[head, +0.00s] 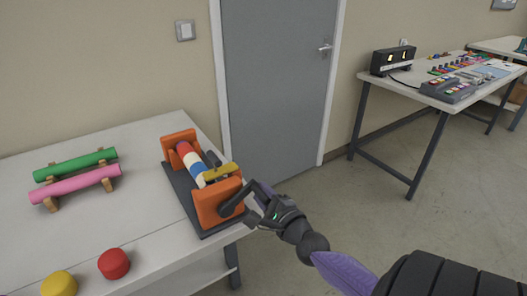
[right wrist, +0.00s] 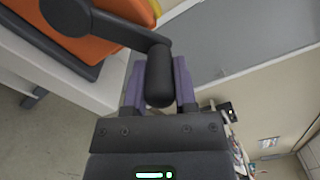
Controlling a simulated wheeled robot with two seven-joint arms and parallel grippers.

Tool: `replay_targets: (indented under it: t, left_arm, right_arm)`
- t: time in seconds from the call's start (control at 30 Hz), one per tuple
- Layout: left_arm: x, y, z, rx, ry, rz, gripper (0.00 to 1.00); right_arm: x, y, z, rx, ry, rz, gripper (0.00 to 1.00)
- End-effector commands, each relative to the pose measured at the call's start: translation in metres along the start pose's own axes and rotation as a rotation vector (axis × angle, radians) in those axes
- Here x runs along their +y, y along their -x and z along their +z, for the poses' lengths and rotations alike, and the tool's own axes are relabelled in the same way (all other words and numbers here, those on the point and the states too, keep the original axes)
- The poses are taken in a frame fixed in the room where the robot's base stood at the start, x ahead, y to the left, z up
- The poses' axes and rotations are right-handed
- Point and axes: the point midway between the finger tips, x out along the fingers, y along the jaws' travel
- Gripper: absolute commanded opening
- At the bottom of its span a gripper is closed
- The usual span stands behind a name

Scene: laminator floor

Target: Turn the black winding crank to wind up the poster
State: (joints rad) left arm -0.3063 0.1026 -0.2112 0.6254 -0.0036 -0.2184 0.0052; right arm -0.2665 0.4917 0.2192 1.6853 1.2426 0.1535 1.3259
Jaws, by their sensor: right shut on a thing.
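The winder stands on the white table, with two orange end blocks (head: 215,205) on a dark base (head: 185,198). Between them lies a roll with red, white and blue bands (head: 192,161), which looks like the poster. The black winding crank (head: 234,203) sits on the near orange block, its arm slanting up to the right. My right gripper (head: 262,194) is shut on the crank's handle. In the right wrist view the black handle (right wrist: 159,78) lies between my two purple fingers, with the crank arm (right wrist: 122,29) running to the upper left. My left gripper is not in view.
A yellow piece (head: 221,172) lies across the winder near the close block. Green (head: 75,165) and pink (head: 76,185) rolls rest on wooden stands at left. Red (head: 114,263) and yellow (head: 59,284) round pieces are at the front. A second table (head: 365,76) holds devices.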

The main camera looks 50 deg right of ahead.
Motion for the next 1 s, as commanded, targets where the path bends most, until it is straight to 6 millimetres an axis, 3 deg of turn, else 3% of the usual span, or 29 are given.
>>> replay_targets:
  t: [0.3, 0.33, 0.5, 0.8, 1.0]
  left_arm:
    - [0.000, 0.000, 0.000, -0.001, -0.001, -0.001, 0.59]
    - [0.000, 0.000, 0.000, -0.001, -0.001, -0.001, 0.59]
    - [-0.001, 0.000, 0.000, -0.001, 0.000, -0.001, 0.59]
    - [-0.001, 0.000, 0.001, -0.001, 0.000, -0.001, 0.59]
    - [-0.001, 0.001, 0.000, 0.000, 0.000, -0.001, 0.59]
  right_arm:
    - [0.002, 0.001, -0.001, 0.002, 0.001, 0.005, 0.00]
    - [0.002, 0.001, -0.001, 0.002, 0.001, 0.005, 0.37]
    - [0.002, 0.001, 0.000, 0.001, 0.001, 0.004, 0.70]
    - [0.001, 0.003, 0.000, 0.001, 0.001, 0.003, 0.70]
    - [0.002, 0.039, -0.001, 0.002, 0.003, 0.007, 0.70]
